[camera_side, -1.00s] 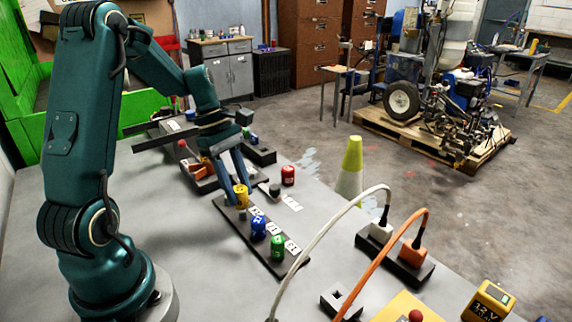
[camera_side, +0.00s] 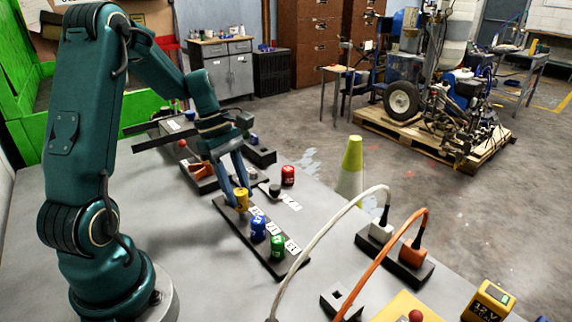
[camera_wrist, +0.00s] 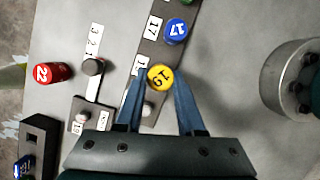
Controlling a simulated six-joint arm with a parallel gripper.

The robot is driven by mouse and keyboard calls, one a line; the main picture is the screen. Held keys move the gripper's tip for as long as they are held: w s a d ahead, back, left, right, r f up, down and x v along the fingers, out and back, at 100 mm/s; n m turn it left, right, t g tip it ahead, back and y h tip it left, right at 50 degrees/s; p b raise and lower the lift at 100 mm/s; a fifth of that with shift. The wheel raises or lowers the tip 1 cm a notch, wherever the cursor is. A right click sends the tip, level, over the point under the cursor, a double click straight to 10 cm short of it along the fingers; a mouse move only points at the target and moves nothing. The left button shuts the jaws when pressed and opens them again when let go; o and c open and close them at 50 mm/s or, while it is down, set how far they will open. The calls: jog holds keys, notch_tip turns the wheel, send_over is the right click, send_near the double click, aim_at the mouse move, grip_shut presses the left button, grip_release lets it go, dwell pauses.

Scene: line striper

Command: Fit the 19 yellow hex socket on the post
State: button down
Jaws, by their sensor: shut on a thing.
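The yellow hex socket marked 19 (camera_side: 241,199) is between the fingertips of my gripper (camera_side: 239,189), which is shut on it. A short pale post (camera_wrist: 147,109) shows on the rack beside the left finger. A dark round-topped post (camera_wrist: 93,67) stands beside a "3 2 1" label strip; it also shows in the side view (camera_side: 275,189).
A blue socket marked 17 (camera_side: 258,229) and a green socket (camera_side: 278,246) stand on the rack. A red socket marked 22 (camera_wrist: 54,72) stands apart. White and orange cables (camera_side: 345,220) arch over the near table. The grey table left of the rack is clear.

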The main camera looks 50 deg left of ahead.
jog(key=shift+f, duration=1.35)
dwell(0.6)
jog(key=shift+c, duration=2.2)
grip_release()
jog(key=shift+o, duration=0.3)
jog(key=shift+o, duration=1.3)
jog(key=shift+v, duration=3.45)
